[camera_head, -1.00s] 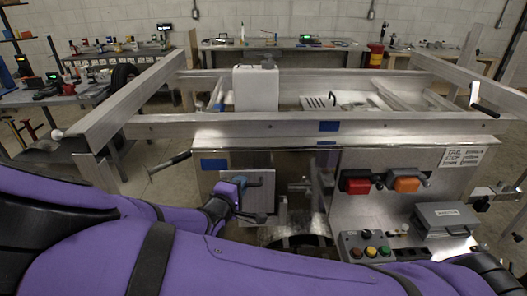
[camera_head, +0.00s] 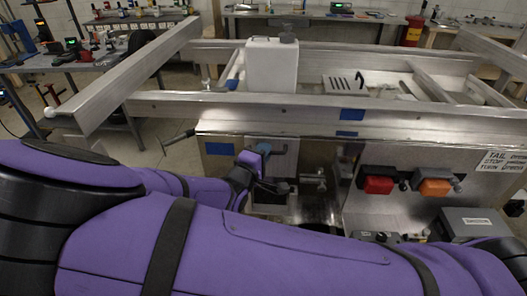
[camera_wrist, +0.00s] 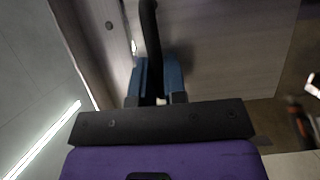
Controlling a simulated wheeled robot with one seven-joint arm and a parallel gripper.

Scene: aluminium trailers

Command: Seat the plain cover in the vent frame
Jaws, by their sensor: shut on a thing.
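The plain cover (camera_head: 287,160) is a flat grey panel with a dark bar handle. It stands close to upright at the front of the trailer. My gripper (camera_head: 264,150) is shut on the handle, partly hidden by my wrist. In the wrist view, the blue fingers of my gripper (camera_wrist: 157,80) close around the dark handle (camera_wrist: 150,30), and the flat face of the cover (camera_wrist: 225,50) fills the space behind. Below the cover is a dark rectangular opening (camera_head: 270,208), which looks like the vent frame. I cannot tell whether the cover touches its edge.
A red lamp (camera_head: 377,185) and an orange lamp (camera_head: 435,187) stick out to the right. A grey box (camera_head: 470,224) stands lower right. Above are the trailer rail (camera_head: 270,108), a white jug (camera_head: 272,65) and a slotted plate (camera_head: 345,84). A rod handle (camera_head: 178,139) juts out left.

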